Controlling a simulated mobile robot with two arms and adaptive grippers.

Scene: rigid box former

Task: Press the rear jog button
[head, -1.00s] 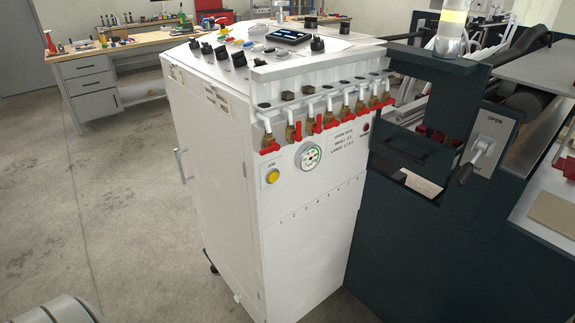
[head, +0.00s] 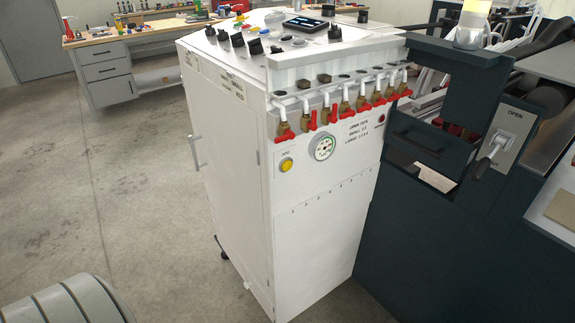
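A round yellow button (head: 286,165) sits on a small light plate on the front face of the white control cabinet (head: 235,190). The lettering above it is blurred in this view; a second ago it read "JOG". The button is left of a round gauge (head: 322,148) and below the row of red-handled valves (head: 345,112). Neither gripper shows in the head view. Only a grey rounded part of my own body shows at the bottom left, well apart from the cabinet.
A dark machine (head: 430,225) with an OPEN lever (head: 490,155) adjoins the cabinet on the right. Knobs and a small screen (head: 306,24) are on the cabinet top. A workbench (head: 110,75) with tools stands at the back left. The concrete floor (head: 110,200) left of the cabinet is clear.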

